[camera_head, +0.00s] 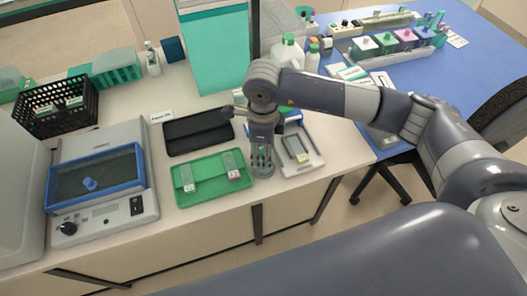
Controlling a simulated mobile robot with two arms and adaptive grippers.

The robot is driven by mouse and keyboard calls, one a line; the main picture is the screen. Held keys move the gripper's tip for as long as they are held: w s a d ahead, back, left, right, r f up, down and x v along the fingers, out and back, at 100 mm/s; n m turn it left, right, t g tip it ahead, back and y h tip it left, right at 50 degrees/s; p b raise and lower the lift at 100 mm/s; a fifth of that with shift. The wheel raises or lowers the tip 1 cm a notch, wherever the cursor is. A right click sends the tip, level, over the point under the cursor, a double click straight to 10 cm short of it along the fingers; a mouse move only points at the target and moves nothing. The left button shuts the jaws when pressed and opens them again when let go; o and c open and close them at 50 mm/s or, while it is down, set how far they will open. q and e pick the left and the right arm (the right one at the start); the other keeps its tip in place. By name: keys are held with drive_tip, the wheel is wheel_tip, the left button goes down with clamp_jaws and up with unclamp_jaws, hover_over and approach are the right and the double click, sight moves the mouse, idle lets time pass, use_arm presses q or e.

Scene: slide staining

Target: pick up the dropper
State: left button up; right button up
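My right arm comes in from the right, and its gripper (262,168) points down at the front of the bench, just right of a green tray (212,200). I cannot tell whether its fingers are open or shut, or whether anything is between them. I cannot make out a dropper for certain; the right arm and gripper hide part of the bench behind them. Two slides with labelled ends, a left one (189,176) and a right one (231,163), lie in the green tray. My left gripper is not in view.
A black tray (199,132) lies behind the green one. A blue-framed device (97,178) stands left, a black basket (58,108) behind it. A white device (300,150) sits right of the gripper. Bottles (288,52) stand behind the arm; lidded jars (385,44) stand on the blue table.

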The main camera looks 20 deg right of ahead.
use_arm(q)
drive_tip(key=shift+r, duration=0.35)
use_arm(e)
drive_tip(key=shift+f, duration=0.95)
drive_tip(key=shift+c, duration=0.6)
drive_tip(key=c, duration=0.8)
drive_tip(key=shift+o, duration=0.2)
